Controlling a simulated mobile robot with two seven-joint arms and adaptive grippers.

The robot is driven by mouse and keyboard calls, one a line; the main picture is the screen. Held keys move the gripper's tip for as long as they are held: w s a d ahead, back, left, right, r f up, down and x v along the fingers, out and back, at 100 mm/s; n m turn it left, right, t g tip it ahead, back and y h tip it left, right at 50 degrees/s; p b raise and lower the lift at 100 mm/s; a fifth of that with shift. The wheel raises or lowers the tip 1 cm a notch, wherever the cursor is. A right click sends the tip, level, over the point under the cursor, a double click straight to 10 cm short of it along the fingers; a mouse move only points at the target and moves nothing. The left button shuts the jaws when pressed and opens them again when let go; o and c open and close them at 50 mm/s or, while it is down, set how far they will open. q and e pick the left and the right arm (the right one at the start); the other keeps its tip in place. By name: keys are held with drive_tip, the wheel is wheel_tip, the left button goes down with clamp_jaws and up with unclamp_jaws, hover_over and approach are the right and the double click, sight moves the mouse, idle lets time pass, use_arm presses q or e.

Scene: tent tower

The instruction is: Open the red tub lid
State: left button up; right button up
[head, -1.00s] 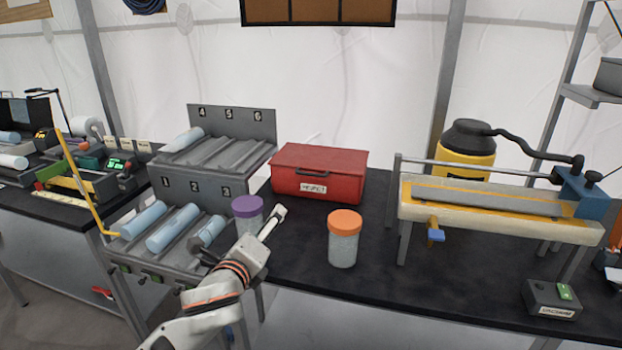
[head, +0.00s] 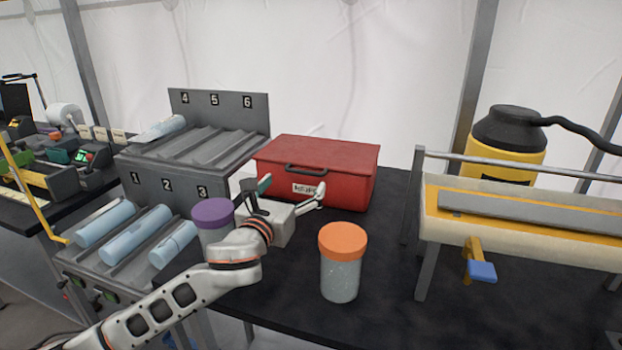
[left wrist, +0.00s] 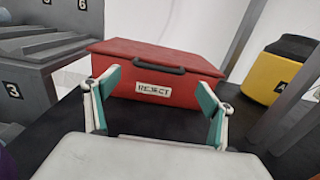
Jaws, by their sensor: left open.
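The red tub (head: 335,193) stands on the black table with its lid (head: 330,150) shut. A dark handle (head: 305,170) and a white label sit on its front, and the label reads "REJECT" in the left wrist view (left wrist: 153,90). My left gripper (head: 293,190) is just in front of the tub, with its fingers pointing toward it. In the left wrist view the two teal-padded fingers (left wrist: 155,102) are spread wide with nothing between them, and the tub handle (left wrist: 158,67) shows beyond, apart from them. My right gripper is not in view.
A purple-lidded jar (head: 212,215) stands close beside my left wrist. An orange-lidded jar (head: 342,262) stands right of it. A numbered rack (head: 190,195) with several pale blue rolls is at the left. A yellow-black container (head: 505,145) and a long trough-like device (head: 530,225) are at the right.

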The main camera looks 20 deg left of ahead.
sight(303, 173)
use_arm(q)
drive_tip(key=shift+w+d+f+b, duration=0.1)
drive_tip(key=shift+w+b, duration=0.35)
drive_tip(key=shift+w, duration=1.5)
drive_tip(key=shift+w+d+f+b, duration=0.1)
drive_tip(key=shift+w+b, duration=0.35)
drive_tip(key=shift+w, duration=1.5)
drive_tip(key=c, duration=1.3)
drive_tip(key=shift+r, duration=0.2)
